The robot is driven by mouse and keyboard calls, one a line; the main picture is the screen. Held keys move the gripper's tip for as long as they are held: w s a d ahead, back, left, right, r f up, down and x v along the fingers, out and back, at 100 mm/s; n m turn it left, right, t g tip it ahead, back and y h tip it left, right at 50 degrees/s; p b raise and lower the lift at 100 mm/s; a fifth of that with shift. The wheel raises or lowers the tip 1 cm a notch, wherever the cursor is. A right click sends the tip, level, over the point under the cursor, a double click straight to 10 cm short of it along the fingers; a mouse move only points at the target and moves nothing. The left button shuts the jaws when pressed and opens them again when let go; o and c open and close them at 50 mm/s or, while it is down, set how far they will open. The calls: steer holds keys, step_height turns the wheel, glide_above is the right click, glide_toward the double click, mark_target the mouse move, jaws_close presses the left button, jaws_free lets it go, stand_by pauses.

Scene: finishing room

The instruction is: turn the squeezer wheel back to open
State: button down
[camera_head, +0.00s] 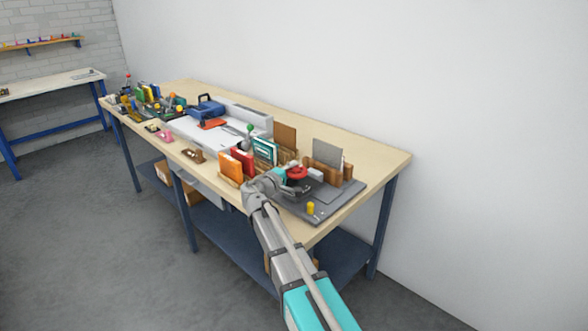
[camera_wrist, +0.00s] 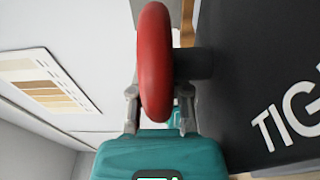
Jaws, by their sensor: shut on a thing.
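The squeezer wheel is a red ring (camera_head: 297,172) on the dark grey board (camera_head: 335,196) at the near right end of the bench. In the wrist view the red wheel (camera_wrist: 154,60) is seen nearly edge-on, with a dark hub or shaft to its right. My gripper (camera_head: 282,176) reaches the wheel from the left in the head view. In the wrist view my gripper (camera_wrist: 160,108) has one finger on each side of the rim's lower part and is shut on it. The squeezer behind the wheel is mostly hidden.
Orange and red books (camera_head: 236,165) stand close left of my gripper. A grey panel (camera_head: 328,153) and wooden blocks stand behind the wheel. A small yellow cylinder (camera_head: 310,208) stands on the board's front part. Pale lettering (camera_wrist: 298,110) marks a dark surface beside the wheel.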

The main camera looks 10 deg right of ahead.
mark_target(290, 177)
steer(key=n+t+y, duration=0.1)
steer(key=y, duration=0.1)
steer(key=n+t+y, duration=0.3)
steer(key=shift+s+a+n+y, duration=0.3)
steer(key=shift+s+y, duration=0.1)
steer(key=shift+s+a+n+t+y, duration=0.15)
steer(key=shift+n+t+y, duration=0.35)
steer(key=shift+n+y, duration=0.85)
steer(key=shift+s+a+n+t+y, duration=0.15)
steer(key=shift+n+t+y, duration=0.5)
steer(key=shift+y, duration=1.2)
steer(key=shift+n+y, duration=0.3)
steer(key=c, duration=0.9)
jaws_free()
steer(key=shift+o, duration=0.2)
steer(key=shift+s+a, duration=0.1)
steer(key=shift+s+a, duration=0.15)
steer(key=shift+s, duration=3.45)
